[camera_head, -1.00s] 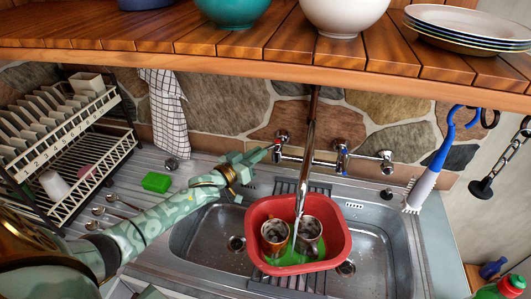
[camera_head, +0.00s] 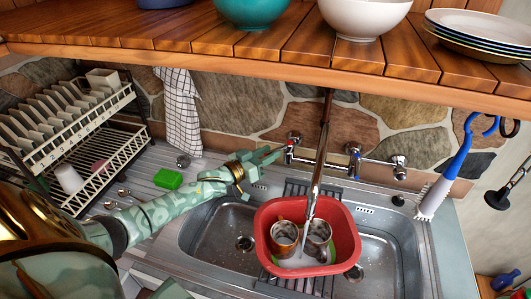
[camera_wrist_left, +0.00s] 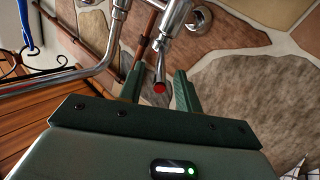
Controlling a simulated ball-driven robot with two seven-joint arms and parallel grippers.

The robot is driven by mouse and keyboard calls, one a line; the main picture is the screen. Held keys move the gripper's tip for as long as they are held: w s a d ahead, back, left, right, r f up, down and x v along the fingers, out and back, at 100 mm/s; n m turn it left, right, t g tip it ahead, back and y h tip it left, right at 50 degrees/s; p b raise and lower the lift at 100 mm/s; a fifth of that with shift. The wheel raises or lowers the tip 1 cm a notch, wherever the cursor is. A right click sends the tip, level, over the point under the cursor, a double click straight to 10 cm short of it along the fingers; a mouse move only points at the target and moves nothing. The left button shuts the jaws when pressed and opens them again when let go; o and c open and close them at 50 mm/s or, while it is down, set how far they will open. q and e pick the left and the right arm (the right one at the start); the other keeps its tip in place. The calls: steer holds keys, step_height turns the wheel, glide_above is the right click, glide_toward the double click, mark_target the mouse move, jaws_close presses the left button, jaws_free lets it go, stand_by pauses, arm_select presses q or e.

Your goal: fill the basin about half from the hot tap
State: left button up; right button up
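Pale, frothy water (camera_head: 301,262) shows low in the basin around the mugs, with a thin stream falling from the spout. The hot tap with the red mark (camera_head: 291,147) is on the wall at the left. My left gripper (camera_head: 272,155) is at this tap. In the left wrist view, its red-tipped lever (camera_wrist_left: 160,86) lies between the parted fingers (camera_wrist_left: 160,92), with gaps showing beside it. My right gripper is out of view.
The blue-marked tap (camera_head: 355,160) is right of the spout. A wooden shelf (camera_head: 270,50) with bowls and plates overhangs the sink. A dish rack (camera_head: 95,165) and green sponge (camera_head: 168,178) are left. A brush (camera_head: 437,195) hangs right.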

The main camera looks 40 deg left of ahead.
arm_select(q)
steer(key=v, duration=1.6)
steer(key=shift+s+p, duration=0.2)
steer(key=shift+p, duration=0.15)
stand_by(6.0)
